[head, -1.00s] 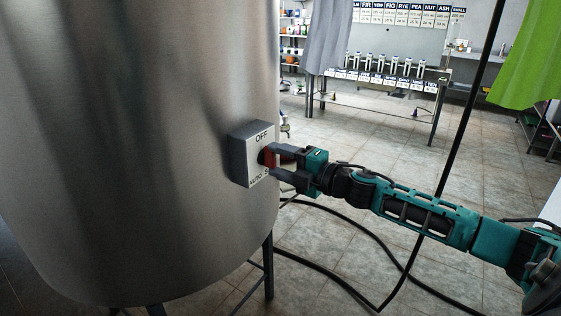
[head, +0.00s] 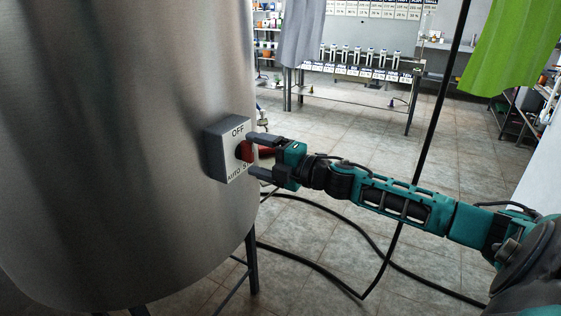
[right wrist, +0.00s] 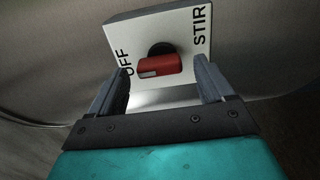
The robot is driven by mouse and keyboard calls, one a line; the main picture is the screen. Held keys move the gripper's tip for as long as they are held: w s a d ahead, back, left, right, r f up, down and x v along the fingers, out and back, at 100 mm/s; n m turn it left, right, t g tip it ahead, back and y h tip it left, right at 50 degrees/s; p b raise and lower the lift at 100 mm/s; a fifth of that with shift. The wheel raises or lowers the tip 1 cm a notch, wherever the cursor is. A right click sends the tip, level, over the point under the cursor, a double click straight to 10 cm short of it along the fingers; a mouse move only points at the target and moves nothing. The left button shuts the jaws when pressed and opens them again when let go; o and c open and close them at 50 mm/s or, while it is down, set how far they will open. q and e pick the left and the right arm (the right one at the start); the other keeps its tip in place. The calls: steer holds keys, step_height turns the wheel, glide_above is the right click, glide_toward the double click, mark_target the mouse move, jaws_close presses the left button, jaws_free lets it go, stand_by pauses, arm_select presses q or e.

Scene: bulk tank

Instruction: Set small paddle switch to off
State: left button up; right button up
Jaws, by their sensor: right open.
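A red paddle switch (head: 246,151) sits on a grey box (head: 213,153) with a white face, on the side of the steel tank. The face carries OFF at the top and AUTO and STIR along the bottom. In the right wrist view the red paddle (right wrist: 155,66) lies crosswise, its pale-marked end toward the OFF label. My right gripper (head: 251,154) is open in front of the face, one finger above the paddle and one below. Gaps show between paddle and fingers in the wrist view; AUTO is hidden there. My left gripper is not in view.
The large steel tank (head: 110,150) fills the left. Black cables (head: 330,278) lie on the tiled floor, and one rises past my right arm. A grey curtain (head: 302,30), a green curtain (head: 515,45) and a bench (head: 350,75) are farther back. Floor behind my arm is open.

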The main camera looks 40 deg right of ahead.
steer(key=v, duration=1.2)
steer(key=shift+s+p, duration=0.3)
stand_by(0.4)
steer(key=s+a+f+m+g+h, duration=0.1)
steer(key=s+a+f+m+h, duration=0.15)
steer(key=f+m, duration=0.45)
steer(key=s+a+f+m+h, duration=0.2)
steer(key=s+f+m+h, duration=0.15)
steer(key=f, duration=0.65)
steer(key=s+a+f+m+g, duration=0.2)
steer(key=s+a+f+m, duration=0.1)
steer(key=a, duration=0.5)
steer(key=s+a+f+m+g+y, duration=0.1)
steer(key=s+a+f+m+g, duration=0.1)
steer(key=a+f+m, duration=0.4)
steer(key=s+a+f, duration=0.1)
steer(key=a+f, duration=0.1)
steer(key=a, duration=0.1)
steer(key=shift+a+g, duration=0.3)
steer(key=shift+g, duration=0.1)
steer(key=shift+s+d+f, duration=0.1)
steer(key=shift+s, duration=0.05)
